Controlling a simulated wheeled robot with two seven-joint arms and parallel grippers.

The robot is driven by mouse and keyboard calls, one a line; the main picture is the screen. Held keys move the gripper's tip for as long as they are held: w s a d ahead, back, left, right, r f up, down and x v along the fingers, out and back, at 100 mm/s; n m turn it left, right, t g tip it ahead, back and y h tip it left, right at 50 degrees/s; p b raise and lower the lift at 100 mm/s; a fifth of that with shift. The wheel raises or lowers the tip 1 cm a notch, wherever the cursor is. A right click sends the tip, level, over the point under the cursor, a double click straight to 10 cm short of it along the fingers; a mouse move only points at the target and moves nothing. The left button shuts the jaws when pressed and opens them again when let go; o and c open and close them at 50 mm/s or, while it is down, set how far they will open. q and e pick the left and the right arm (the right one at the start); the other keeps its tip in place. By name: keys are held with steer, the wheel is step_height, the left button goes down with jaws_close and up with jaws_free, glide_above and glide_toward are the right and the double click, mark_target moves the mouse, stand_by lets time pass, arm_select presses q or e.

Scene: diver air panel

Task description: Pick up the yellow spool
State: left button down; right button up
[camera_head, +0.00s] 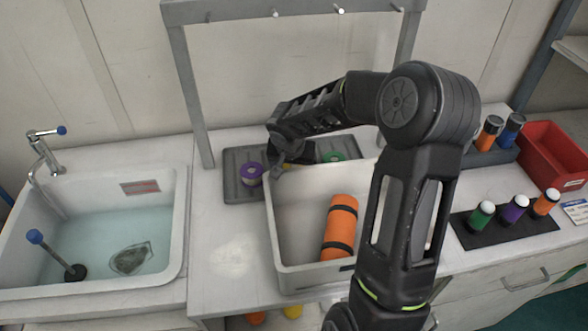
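My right arm comes in from the lower right and bends left, so that my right gripper (289,162) is low over the grey ribbed tray (234,189) at the back of the counter. A purple spool (251,174) stands on the tray just left of the gripper. A green spool (333,157) is on the tray to the right, partly hidden by my arm. No yellow spool shows clearly; the spot between those spools is covered by my dark gripper. Whether the fingers are open or hold something cannot be made out. My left gripper is not in view.
A white bin (277,237) with an orange cylinder (340,228) stands in front of the tray. A water-filled sink (181,235) is left. A black rack (504,226) with several capped bottles and a red bin (556,156) are right. A yellow thing (292,311) shows below the counter.

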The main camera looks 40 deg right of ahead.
steer(key=c, duration=1.5)
